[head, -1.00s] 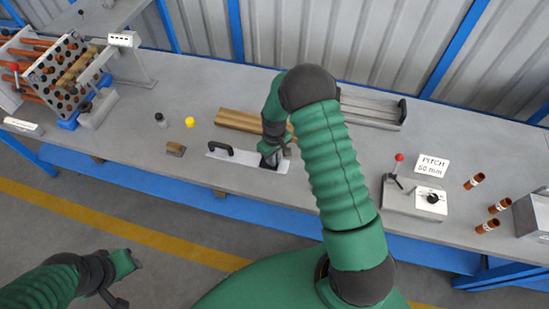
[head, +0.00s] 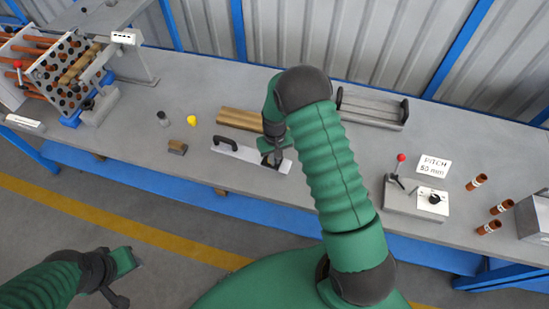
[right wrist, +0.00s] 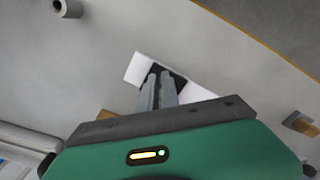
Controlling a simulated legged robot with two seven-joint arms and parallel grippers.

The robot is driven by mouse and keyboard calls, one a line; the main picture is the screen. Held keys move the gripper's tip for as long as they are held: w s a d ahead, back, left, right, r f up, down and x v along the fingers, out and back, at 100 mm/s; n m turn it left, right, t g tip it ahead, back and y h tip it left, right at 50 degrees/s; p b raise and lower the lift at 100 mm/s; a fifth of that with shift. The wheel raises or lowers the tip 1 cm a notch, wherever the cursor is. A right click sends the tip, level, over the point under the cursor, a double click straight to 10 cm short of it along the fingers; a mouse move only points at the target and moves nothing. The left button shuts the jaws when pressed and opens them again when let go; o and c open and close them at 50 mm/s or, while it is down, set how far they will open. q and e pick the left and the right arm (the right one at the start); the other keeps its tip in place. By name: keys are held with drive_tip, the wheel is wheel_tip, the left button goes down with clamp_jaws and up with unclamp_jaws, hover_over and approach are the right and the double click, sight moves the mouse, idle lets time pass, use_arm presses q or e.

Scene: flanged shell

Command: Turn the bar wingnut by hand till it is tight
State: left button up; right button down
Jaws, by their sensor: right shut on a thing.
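I cannot make out a bar wingnut for certain in either view. A flat pale plate (head: 238,150) with a black arched handle (head: 227,142) lies at the front of the bench. My right gripper (head: 270,158) is at its right half, with the arm coming down over it. In the right wrist view, my right gripper's fingers (right wrist: 158,88) are close together on a dark part of the plate (right wrist: 143,68); what exactly lies between them is hidden. My left gripper (head: 124,278) is low at the left, in front of the bench and away from it; its fingers are unclear.
A tube-bundle fixture (head: 62,68) stands at the far left. A red-knobbed box (head: 415,198) and copper tubes (head: 476,182) stand right.

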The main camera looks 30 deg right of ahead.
drive_tip(key=c, duration=1.6)
unclamp_jaws()
wheel_tip(320, 180, up, 17)
drive_tip(key=shift+f+b, duration=0.1)
drive_tip(key=shift+b, duration=0.45)
drive_tip(key=s+a+n+t, duration=0.1)
drive_tip(key=s+a, duration=0.2)
drive_tip(key=s, duration=0.2)
drive_tip(key=s+a, duration=0.4)
drive_tip(key=s+a+n+t, duration=0.1)
drive_tip(key=s+a, duration=0.3)
drive_tip(key=s, duration=0.1)
drive_tip(key=shift+s+a+r+n+t, duration=0.2)
drive_tip(key=shift+s+n+t, duration=0.1)
drive_tip(key=shift+s, duration=0.05)
